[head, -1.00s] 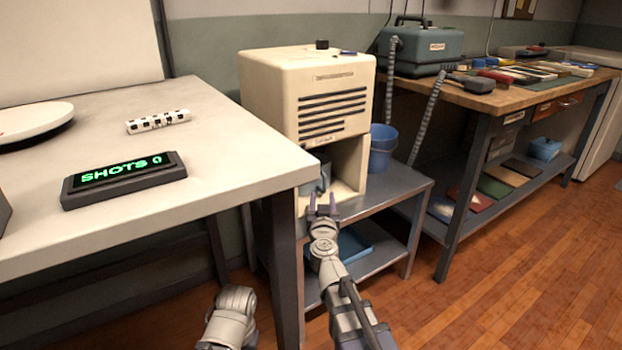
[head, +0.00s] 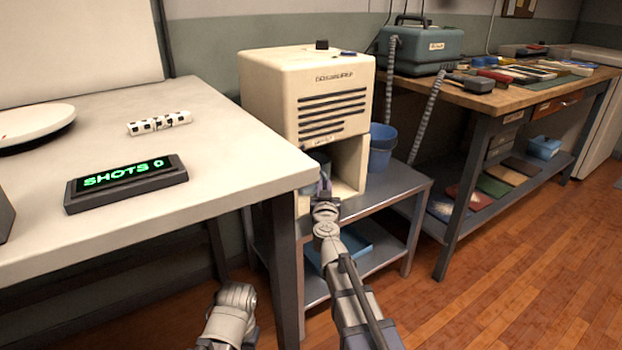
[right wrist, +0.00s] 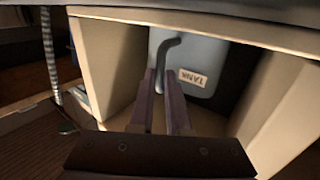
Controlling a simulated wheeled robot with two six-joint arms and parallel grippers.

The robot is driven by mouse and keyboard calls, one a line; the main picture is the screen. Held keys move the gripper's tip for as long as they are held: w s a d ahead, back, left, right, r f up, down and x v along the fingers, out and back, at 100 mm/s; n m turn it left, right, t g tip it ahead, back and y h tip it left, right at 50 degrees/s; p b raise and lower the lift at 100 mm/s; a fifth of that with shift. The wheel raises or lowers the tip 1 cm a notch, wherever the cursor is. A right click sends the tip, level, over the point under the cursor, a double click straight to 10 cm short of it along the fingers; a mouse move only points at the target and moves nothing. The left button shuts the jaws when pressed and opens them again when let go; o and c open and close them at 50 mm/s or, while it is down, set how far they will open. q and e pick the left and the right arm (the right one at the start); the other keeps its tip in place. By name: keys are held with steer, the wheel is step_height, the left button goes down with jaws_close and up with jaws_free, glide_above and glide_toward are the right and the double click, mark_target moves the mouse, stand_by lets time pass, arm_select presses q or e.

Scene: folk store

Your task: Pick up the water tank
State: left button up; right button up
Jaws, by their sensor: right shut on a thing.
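The water tank (right wrist: 196,62) is a grey-blue box with a "TANK" label and a dark curved handle (right wrist: 171,44), seen in the right wrist view. It sits inside the open lower bay of the cream machine (head: 306,95). In the head view the tank (head: 313,167) is mostly hidden behind the table corner and my gripper. My right gripper (head: 324,186) reaches into the front of the bay. In the right wrist view its fingers (right wrist: 166,85) are closed around the tank's handle. My left arm shows at the bottom of the head view, but its gripper is out of view.
The machine stands on a grey metal shelf unit (head: 398,193). A blue bucket (head: 380,150) stands right of the machine. The white table (head: 225,150) with a "SHOTS 0" display (head: 127,181) is close on the left. The bay walls flank my right gripper. Open floor lies at lower right.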

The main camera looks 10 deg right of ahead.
jaws_close()
arm_select(q)
steer(key=shift+r, duration=0.1)
arm_select(e)
steer(key=shift+r, duration=0.1)
stand_by(1.0)
